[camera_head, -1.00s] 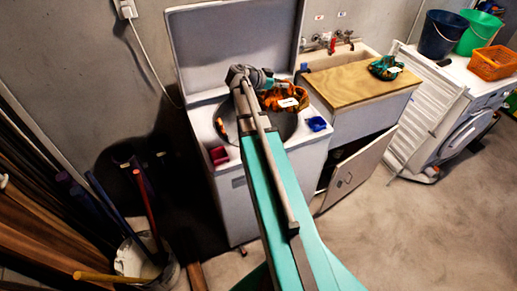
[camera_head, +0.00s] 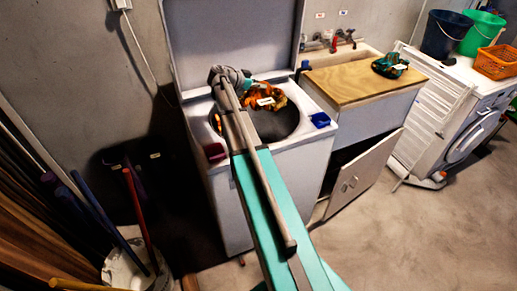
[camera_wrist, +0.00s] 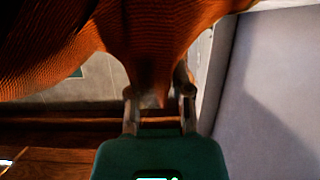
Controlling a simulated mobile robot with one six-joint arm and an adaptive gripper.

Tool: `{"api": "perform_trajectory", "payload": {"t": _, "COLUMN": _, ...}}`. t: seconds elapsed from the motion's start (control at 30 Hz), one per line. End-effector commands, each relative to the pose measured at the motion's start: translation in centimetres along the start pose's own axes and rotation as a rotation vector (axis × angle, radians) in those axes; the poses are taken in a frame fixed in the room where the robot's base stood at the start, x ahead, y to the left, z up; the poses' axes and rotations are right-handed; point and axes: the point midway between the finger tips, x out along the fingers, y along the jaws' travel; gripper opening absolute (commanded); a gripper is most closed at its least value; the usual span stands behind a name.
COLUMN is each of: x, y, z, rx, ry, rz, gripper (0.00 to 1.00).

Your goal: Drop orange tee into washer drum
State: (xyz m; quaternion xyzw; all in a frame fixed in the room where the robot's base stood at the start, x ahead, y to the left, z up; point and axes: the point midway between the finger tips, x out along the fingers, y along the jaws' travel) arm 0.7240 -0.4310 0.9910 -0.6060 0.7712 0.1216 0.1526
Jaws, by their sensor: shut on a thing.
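The orange tee (camera_head: 277,98), with dark patches and a white label, hangs bunched from my gripper (camera_head: 253,84). In the head view it appears over the back part of the washer's round drum opening (camera_head: 280,127); its exact height is hard to tell. The wrist view shows the orange cloth (camera_wrist: 150,35) pinched between the two fingers of my gripper (camera_wrist: 160,103). The white top-loading washer (camera_head: 240,215) stands with its lid (camera_head: 235,40) raised behind the opening. My arm hides the left part of the opening.
A dark red item (camera_head: 214,152) and a blue item (camera_head: 320,119) rest on the washer's top edges. A bucket of poles (camera_head: 128,265) stands at left.

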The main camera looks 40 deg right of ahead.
Motion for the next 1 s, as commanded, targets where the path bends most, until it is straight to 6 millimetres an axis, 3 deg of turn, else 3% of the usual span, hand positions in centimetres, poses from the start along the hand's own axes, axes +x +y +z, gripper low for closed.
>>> {"api": "perform_trajectory", "payload": {"t": 0.47, "x": 0.1, "y": 0.0, "z": 0.4, "rx": 0.000, "ry": 0.000, "rz": -0.001, "gripper": 0.00}}
{"api": "perform_trajectory", "payload": {"t": 1.0, "x": 1.5, "y": 0.0, "z": 4.0, "rx": -0.001, "ry": 0.001, "rz": -0.002, "gripper": 0.00}}
